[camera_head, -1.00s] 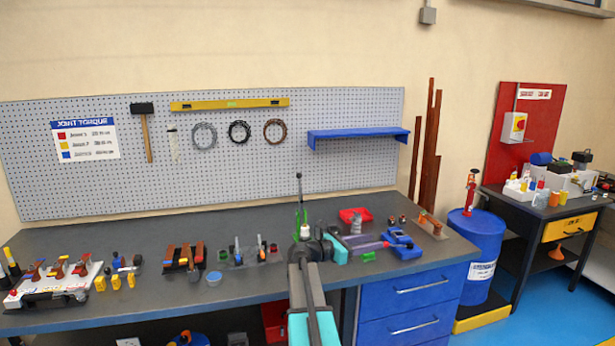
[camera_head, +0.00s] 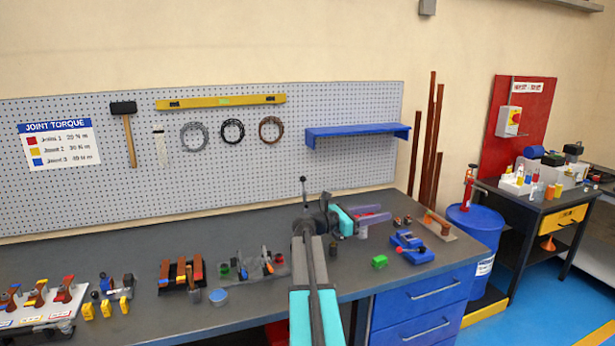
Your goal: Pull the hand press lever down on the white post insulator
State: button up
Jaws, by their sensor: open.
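The hand press lever shows as a thin upright dark rod with a black knob (camera_head: 303,181), rising just left of my wrist. The rest of the press and the white post insulator are hidden behind my arm. My gripper (camera_head: 376,215) is at the end of my teal wrist, right of the lever and apart from it. Its purple-grey fingers point right, over the back of the bench. It is open, and I see nothing between the fingers.
A blue fixture with a red knob (camera_head: 412,247) and a green block (camera_head: 379,261) stand right of my arm on the bench (camera_head: 240,310). Dark holders with small parts (camera_head: 245,268) stand left. A pegboard (camera_head: 350,170) with a blue shelf (camera_head: 357,131) rises behind.

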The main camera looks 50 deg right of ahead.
aim_at(302, 179)
jog(key=i, duration=1.4)
jog(key=u, duration=0.05)
